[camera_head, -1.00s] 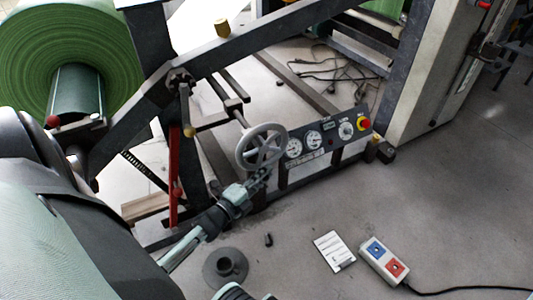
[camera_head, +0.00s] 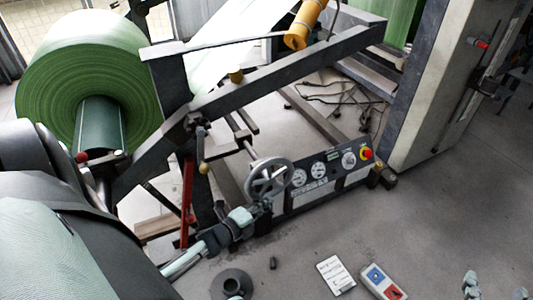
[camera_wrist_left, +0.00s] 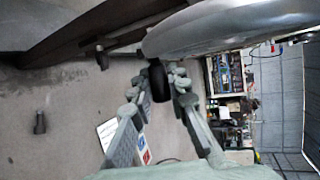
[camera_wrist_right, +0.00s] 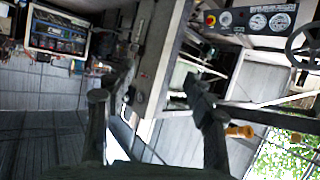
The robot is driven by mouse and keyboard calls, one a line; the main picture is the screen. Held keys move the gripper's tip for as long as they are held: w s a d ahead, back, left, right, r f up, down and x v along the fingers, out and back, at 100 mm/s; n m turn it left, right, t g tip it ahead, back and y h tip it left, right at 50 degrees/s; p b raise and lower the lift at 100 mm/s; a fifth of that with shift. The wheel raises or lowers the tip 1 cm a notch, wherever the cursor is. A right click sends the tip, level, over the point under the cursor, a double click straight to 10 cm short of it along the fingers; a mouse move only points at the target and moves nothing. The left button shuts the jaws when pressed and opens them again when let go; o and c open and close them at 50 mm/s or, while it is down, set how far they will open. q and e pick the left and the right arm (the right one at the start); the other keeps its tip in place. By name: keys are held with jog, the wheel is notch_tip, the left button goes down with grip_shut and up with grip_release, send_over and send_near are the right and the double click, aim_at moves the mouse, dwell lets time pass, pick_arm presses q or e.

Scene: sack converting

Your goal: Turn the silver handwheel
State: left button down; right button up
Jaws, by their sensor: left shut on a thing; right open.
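The silver handwheel (camera_head: 268,180) stands on a shaft at the left end of the control panel. My left gripper (camera_head: 263,206) is at the wheel's lower rim. In the left wrist view its fingers (camera_wrist_left: 166,78) are shut on the wheel's dark handle (camera_wrist_left: 159,84), just below the silver rim, which crosses the top right. My right gripper (camera_head: 470,284) shows only in part at the bottom right of the head view, away from the wheel. In the right wrist view its fingers (camera_wrist_right: 155,92) are apart with nothing between them.
The panel (camera_head: 322,180) with gauges and a red button (camera_head: 367,153) lies right of the wheel. A green roll (camera_head: 70,85) and a red lever (camera_head: 187,195) are to the left. A two-button pendant box (camera_head: 383,281) and white card (camera_head: 335,274) lie on the floor.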

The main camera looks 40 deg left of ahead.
pick_arm(q)
jog(key=shift+s+r+g+p, duration=0.2)
jog(key=shift+g+p, duration=0.1)
jog(key=shift+p, duration=0.4)
jog(key=shift+s+p, duration=0.1)
jog(key=shift+p, duration=0.35)
jog(key=shift+g, duration=0.3)
pick_arm(e)
jog(key=s+d+f+m+g+h, duration=0.1)
jog(key=s+d+f+g+h, duration=0.2)
jog(key=s+d+f+g, duration=0.4)
jog(key=shift+s+d+f+h, duration=0.4)
jog(key=shift+s+d+f, duration=0.75)
jog(key=shift+d, duration=0.5)
pick_arm(q)
jog(key=c, duration=1.4)
grip_release()
jog(key=shift+a, duration=0.1)
jog(key=shift+c, duration=0.2)
pick_arm(e)
jog(key=shift+w, duration=0.1)
pick_arm(q)
jog(key=v, duration=0.7)
jog(key=shift+s, duration=0.25)
jog(key=shift+c, duration=0.5)
